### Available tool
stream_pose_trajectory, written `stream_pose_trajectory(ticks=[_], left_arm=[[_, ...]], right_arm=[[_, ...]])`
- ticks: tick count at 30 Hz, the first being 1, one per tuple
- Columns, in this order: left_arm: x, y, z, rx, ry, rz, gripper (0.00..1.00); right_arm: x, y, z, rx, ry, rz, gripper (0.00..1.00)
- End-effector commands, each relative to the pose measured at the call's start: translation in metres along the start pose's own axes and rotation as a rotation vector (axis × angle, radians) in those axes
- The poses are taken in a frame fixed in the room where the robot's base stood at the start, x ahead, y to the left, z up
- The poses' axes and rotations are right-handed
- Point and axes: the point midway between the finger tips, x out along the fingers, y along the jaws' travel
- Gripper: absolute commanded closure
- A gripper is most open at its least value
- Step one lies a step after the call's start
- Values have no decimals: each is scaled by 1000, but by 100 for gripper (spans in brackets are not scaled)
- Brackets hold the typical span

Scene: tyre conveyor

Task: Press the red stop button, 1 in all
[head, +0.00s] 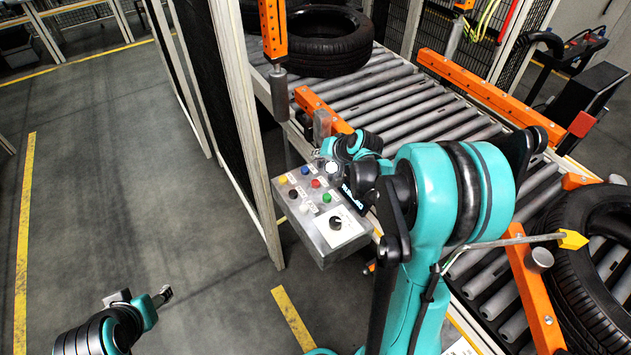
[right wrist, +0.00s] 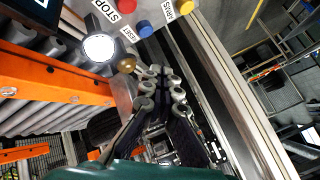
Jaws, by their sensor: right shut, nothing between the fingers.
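The grey control box (head: 318,240) hangs at the conveyor's near end. Its red button (head: 316,184) sits on the sloped top among blue, yellow, green and black buttons. In the right wrist view the red button (right wrist: 127,5) is cut by the top edge, beside a STOP label. My right gripper (right wrist: 163,80) is shut and empty, its fingertips apart from the red button in that picture. In the head view my right arm covers part of the box's far right side. My left gripper (head: 150,298) is low at the bottom left, far from the box; its finger opening is unclear.
A lit white lamp (head: 331,167) stands at the box's upper edge. A roller conveyor (head: 375,95) with orange rails carries a tyre (head: 325,45) at the back and another (head: 590,260) at the right. A fence post (head: 240,130) rises left of the box. Floor at the left is clear.

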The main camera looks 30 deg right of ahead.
Motion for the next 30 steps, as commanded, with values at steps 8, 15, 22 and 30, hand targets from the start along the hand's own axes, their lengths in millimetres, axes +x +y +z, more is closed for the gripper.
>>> stream_pose_trajectory(ticks=[8,15,22,30], left_arm=[[1,0,1,0,0,0,47],[10,0,7,0,0,0,47],[30,0,21,0,0,0,47],[53,0,38,0,0,0,47]], right_arm=[[0,0,1,-1,0,0,100],[11,8,8,-1,0,0,100],[32,23,24,-1,0,0,100],[57,42,42,-1,0,0,100]])
